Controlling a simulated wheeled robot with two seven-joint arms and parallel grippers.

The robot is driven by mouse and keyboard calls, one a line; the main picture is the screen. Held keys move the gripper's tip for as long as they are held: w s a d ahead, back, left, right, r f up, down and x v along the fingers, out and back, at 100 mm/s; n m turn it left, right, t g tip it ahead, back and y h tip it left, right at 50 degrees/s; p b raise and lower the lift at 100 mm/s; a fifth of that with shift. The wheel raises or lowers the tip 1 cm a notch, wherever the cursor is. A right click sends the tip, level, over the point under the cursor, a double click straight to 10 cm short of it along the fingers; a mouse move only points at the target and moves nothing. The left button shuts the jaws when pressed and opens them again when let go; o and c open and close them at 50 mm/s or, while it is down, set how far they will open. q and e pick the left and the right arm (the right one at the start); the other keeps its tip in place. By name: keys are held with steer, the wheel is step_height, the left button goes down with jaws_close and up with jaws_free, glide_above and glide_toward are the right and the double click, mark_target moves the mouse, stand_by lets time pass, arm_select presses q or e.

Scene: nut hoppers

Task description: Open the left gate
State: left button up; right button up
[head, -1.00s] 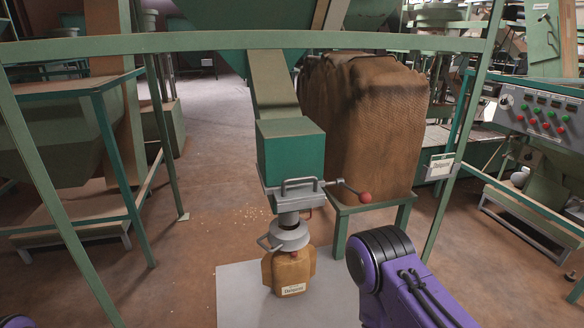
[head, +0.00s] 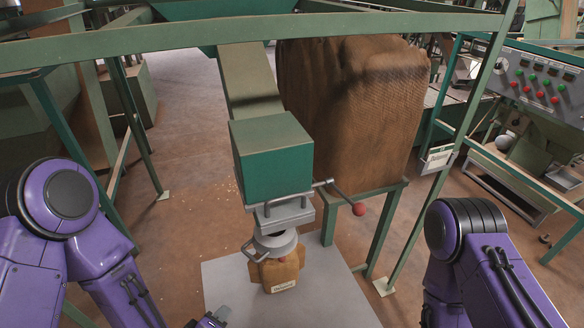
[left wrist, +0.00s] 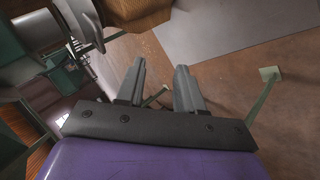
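A green gate box (head: 272,155) hangs at the end of a sloping chute (head: 250,85). Below it is a grey gate plate with a bar handle (head: 283,205), and a lever with a red knob (head: 359,209) sticks out to the right. A grey spout collar (head: 275,243) sits below, over a small brown bag (head: 281,273). My left gripper (head: 212,318) shows only partly at the bottom edge, below and left of the bag. In the left wrist view its fingers (left wrist: 160,88) are apart with nothing between them. My right gripper is out of view; only my right arm shows.
A grey floor plate (head: 330,300) lies under the bag. A large brown sack (head: 350,110) stands on a green stand behind the lever. A green frame rail (head: 150,38) crosses in front above, with a post (head: 440,170) at the right. A control panel (head: 545,85) is at far right.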

mark_target(281, 201)
arm_select(q)
steer(key=w+d+r+n+t+h+p, duration=0.15)
steer(key=d+r, duration=0.25)
steer(key=r, duration=0.5)
steer(key=w+d+r+t+h+p, duration=0.2)
steer(key=w+d+r, duration=0.1)
steer(key=r, duration=0.5)
steer(key=w+d+r+n+t+h+p, duration=0.15)
steer(key=d+r, duration=0.25)
steer(key=r, duration=0.5)
steer(key=shift+h, duration=0.4)
steer(key=p+x, duration=0.1)
steer(key=x, duration=0.2)
steer(key=p+x, duration=0.1)
steer(key=x, duration=0.2)
steer(key=p+x, duration=0.1)
steer(key=x, duration=0.3)
steer(key=shift+w+a+r, duration=0.15)
steer(key=shift+w+r, duration=0.1)
steer(key=shift+w+f, duration=0.15)
steer(key=shift+w, duration=0.05)
jaws_close()
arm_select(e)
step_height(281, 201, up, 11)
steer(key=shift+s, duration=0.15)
